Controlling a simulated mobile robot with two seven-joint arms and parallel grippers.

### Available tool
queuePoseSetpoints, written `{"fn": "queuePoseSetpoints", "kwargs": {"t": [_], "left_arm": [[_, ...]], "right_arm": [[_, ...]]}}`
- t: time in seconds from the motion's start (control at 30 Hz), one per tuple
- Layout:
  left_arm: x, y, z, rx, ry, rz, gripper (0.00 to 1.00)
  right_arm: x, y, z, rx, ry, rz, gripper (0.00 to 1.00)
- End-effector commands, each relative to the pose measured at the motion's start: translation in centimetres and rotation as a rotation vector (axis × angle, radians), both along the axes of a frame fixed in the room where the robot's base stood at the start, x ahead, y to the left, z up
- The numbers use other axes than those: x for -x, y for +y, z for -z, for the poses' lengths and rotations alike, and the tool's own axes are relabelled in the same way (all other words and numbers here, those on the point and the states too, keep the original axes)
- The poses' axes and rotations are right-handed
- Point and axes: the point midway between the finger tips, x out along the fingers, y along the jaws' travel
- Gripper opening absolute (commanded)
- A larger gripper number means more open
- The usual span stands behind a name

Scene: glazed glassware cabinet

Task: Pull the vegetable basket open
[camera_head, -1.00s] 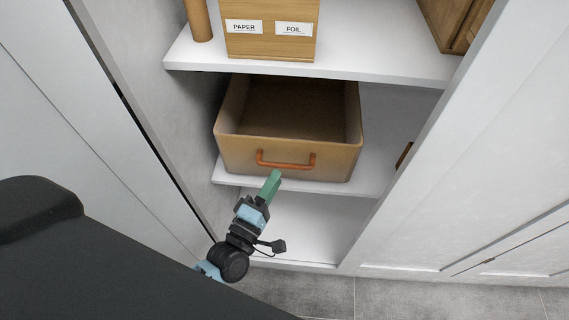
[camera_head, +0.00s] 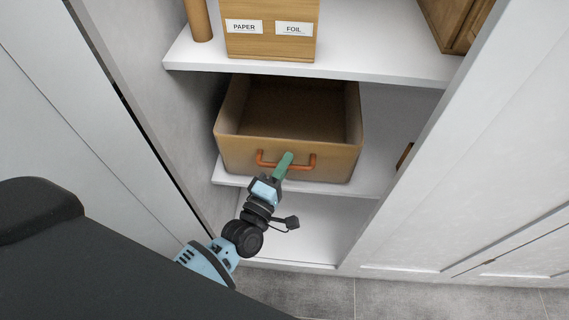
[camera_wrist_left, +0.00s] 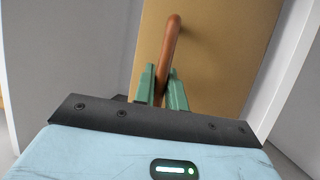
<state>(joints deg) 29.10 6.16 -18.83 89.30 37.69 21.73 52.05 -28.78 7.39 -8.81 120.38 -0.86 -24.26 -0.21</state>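The vegetable basket (camera_head: 240,150) is a tan, open-topped bin on the middle shelf of the cabinet, and its inside looks empty. A copper-brown bar handle (camera_head: 304,166) is fixed to its front. My left gripper (camera_head: 286,160) is at the middle of the handle. In the left wrist view the handle (camera_wrist_left: 170,50) runs in between the two green fingers (camera_wrist_left: 160,88), one on each side of it. A gap still shows beside the bar, so the fingers look open around it. The basket front (camera_wrist_left: 220,50) fills the background there. My right gripper is not in view.
The basket stands on a white shelf (camera_head: 372,175). The shelf above (camera_head: 370,68) carries a wooden box (camera_head: 270,45) labelled PAPER and FOIL, a brown cylinder (camera_head: 199,20) and a wooden case (camera_head: 450,25). A brown item (camera_head: 404,156) sits right of the basket. White cabinet uprights flank the opening.

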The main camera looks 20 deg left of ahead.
Motion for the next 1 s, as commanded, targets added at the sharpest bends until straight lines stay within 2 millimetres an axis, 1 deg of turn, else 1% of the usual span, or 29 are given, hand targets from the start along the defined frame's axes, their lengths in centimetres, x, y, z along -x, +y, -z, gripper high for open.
{"fn": "queuePoseSetpoints", "kwargs": {"t": [0.37,0.47,0.53,0.67,0.77,0.87,1.0], "left_arm": [[0.2,0.0,0.0,0.000,0.000,0.000,0.00],[0.8,-0.2,0.0,0.001,0.001,0.000,0.00],[1.7,-0.5,0.0,0.001,0.002,0.000,0.00],[4.3,-1.2,-0.1,0.002,0.003,0.000,0.00],[7.1,-2.0,-0.1,0.001,0.004,0.001,0.00],[10.3,-2.9,0.0,0.001,0.006,0.001,0.00],[14.8,-4.2,0.0,0.002,0.005,0.000,0.00]], "right_arm": [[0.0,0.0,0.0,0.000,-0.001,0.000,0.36],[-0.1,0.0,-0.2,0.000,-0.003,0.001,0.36],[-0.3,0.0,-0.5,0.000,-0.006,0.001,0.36],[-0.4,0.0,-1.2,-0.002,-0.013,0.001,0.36],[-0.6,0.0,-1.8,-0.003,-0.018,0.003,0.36],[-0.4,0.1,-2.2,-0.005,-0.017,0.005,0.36],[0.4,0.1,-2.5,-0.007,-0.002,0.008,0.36]]}}
